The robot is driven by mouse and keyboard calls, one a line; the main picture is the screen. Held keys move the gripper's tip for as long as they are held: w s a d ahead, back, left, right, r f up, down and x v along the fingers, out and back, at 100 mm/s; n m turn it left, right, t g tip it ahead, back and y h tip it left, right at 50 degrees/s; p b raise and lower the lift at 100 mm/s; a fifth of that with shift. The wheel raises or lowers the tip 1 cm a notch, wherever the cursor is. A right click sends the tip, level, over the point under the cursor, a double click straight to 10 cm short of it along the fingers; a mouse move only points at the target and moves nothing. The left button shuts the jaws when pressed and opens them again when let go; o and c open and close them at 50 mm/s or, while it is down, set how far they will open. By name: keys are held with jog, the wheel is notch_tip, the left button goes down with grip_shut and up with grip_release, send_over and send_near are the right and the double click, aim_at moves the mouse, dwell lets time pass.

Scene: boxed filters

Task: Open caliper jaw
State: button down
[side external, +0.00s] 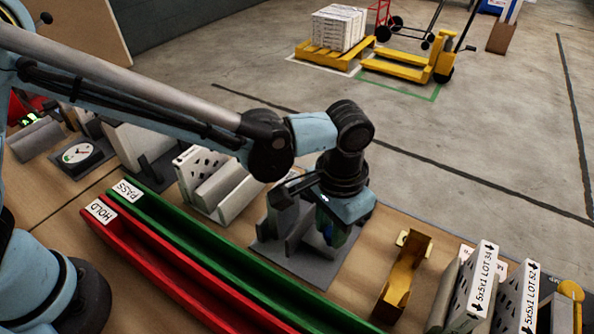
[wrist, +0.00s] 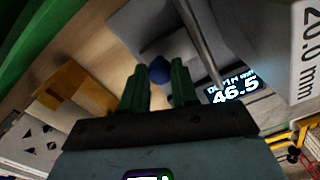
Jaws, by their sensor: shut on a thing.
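The caliper is a grey fixture on a dark plate (side external: 262,252) in the middle of the bench, with upright grey blocks. In the wrist view its lit display (wrist: 235,91) reads 46.5. My gripper (side external: 330,238) points down at the fixture's right side. In the wrist view its two green fingers (wrist: 158,78) are shut on a blue knob (wrist: 158,67). The knob is partly hidden between the fingers, and its link to the caliper jaw cannot be made out. A grey block marked 20.0 mm (wrist: 302,50) stands at the right of the wrist view.
A green PASS rail (side external: 185,238) and red HOLD rail (side external: 160,258) run along the near side. A brass-coloured bracket (side external: 404,272) and labelled filters (side external: 480,275) stand to the right.

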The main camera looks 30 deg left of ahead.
jog(key=c, duration=0.8)
grip_release()
jog(key=shift+d, duration=0.2)
jog(key=shift+c, duration=0.2)
notch_tip(320, 180, up, 12)
jog(key=shift+r, duration=0.1)
jog(key=a+r+n+t+h, duration=0.1)
jog(key=a+r+n+t, duration=0.15)
jog(key=a, duration=1.35)
jog(key=s+a+f+n+t, duration=0.1)
jog(key=s+a+f+t, duration=0.1)
jog(key=a, duration=0.5)
jog(key=s+a+f+n+t, duration=0.1)
jog(key=s+a+f+t, duration=0.1)
jog(key=a, duration=0.4)
jog(key=shift+s+a+f+t+y, duration=0.35)
jog(key=shift+s+y, duration=0.05)
jog(key=shift+s, duration=0.1)
